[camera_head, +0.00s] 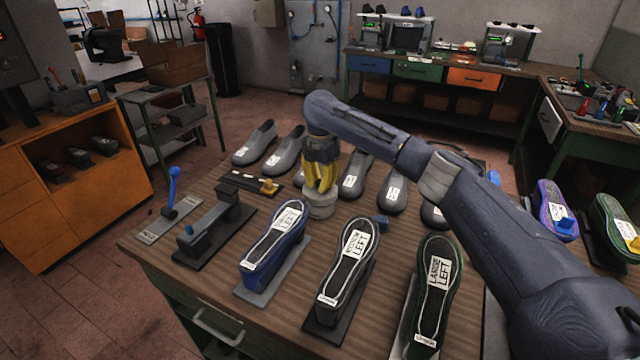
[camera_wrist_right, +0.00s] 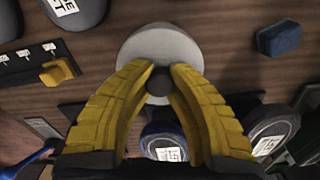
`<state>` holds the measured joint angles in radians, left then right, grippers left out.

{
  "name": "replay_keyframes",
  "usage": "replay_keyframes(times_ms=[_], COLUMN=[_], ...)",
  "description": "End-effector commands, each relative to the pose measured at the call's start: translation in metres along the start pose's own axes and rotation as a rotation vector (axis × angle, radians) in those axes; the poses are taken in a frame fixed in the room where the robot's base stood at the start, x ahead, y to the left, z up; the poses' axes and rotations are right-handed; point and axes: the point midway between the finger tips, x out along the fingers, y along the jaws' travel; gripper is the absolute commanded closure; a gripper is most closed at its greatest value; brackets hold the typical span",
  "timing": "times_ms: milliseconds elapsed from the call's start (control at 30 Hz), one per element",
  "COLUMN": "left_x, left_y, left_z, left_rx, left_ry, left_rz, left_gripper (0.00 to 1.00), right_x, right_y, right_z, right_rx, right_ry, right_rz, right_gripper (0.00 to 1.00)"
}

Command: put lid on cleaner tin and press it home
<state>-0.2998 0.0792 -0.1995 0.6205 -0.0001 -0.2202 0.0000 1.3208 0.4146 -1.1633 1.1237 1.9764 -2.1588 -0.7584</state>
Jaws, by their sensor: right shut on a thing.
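My right gripper (camera_head: 320,188) points down over the middle of the bench, its yellow fingers closed on the dark knob (camera_wrist_right: 183,80) of a pale grey round lid (camera_wrist_right: 152,48). In the head view a short light-grey round body (camera_head: 321,209), which looks like the cleaner tin with the lid at its top, is directly below the fingertips. In the right wrist view the lid hides whatever is under it. I cannot tell whether the lid is fully seated or level. My left gripper is not in view.
Grey shoes (camera_head: 284,155) stand behind the gripper. Soles on stands, including the blue-edged one (camera_head: 273,241), stand in front. A small strip with a yellow block (camera_head: 269,186) lies left of the tin. A blue block (camera_head: 379,222) lies to its right. A blue-handled lever (camera_head: 172,187) is at the left edge.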

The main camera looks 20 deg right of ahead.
Motion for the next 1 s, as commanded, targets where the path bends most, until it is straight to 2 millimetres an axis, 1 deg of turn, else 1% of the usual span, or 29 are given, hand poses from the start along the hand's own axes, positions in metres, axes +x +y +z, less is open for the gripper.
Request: replay_keyframes(times_ms=[567,1000], left_x=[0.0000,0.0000], left_y=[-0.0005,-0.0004], left_z=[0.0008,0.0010], left_rx=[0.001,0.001], left_ry=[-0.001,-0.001], left_rz=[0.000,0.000], left_gripper=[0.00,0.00], right_x=[0.0022,0.0083], right_y=[0.0001,0.0001], right_z=[-0.0003,-0.0004], right_rx=[0.000,0.000], right_ry=[0.000,0.000], right_rz=[0.000,0.000], right_gripper=[1.00,1.00])
